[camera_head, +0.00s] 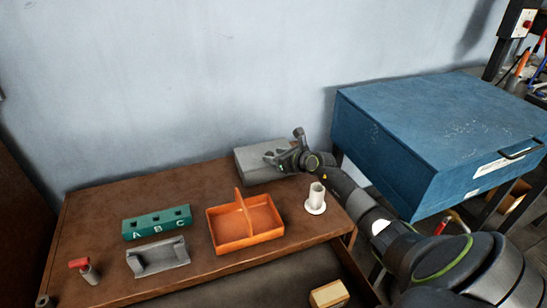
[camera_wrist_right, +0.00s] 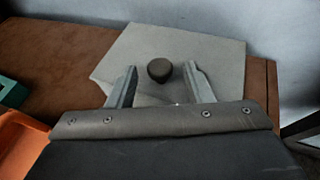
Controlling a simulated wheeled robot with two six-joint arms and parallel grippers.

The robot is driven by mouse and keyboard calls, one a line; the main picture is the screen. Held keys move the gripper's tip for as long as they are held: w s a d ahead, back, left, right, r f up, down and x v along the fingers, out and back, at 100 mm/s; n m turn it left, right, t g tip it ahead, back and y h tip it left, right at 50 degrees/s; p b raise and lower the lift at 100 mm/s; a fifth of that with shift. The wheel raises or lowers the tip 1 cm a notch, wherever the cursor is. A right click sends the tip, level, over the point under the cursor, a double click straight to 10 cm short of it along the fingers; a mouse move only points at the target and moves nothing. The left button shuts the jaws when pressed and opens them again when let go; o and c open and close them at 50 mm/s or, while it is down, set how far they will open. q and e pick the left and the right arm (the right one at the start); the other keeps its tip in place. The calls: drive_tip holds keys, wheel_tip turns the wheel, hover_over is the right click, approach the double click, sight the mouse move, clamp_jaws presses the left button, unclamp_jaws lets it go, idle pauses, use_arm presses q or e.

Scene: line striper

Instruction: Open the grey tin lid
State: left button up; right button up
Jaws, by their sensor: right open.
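The grey tin (camera_head: 252,173) stands at the back right of the brown table, near the wall. In the right wrist view its flat grey lid (camera_wrist_right: 215,52) shows with a dark rounded knob (camera_wrist_right: 159,69) on top. My right gripper (camera_head: 284,156) is over the tin, and its jaws are open. In the right wrist view the two fingers (camera_wrist_right: 160,82) stand apart, one on each side of the knob, with gaps between. Whether the fingertips touch the lid I cannot tell. The lid appears to lie flat on the tin. My left gripper is not in view.
An orange divided tray (camera_head: 232,243), a green A-B-C block (camera_head: 157,222), a grey bracket (camera_head: 158,257), a red-topped item (camera_head: 86,269) and a white flanged tube (camera_head: 316,198) stand on the table (camera_head: 100,200). A blue case (camera_head: 440,130) stands close right of my right arm.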

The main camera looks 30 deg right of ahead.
drive_tip(key=shift+w+a+f, duration=0.1)
drive_tip(key=shift+w+f, duration=0.15)
drive_tip(key=shift+w, duration=0.3)
clamp_jaws()
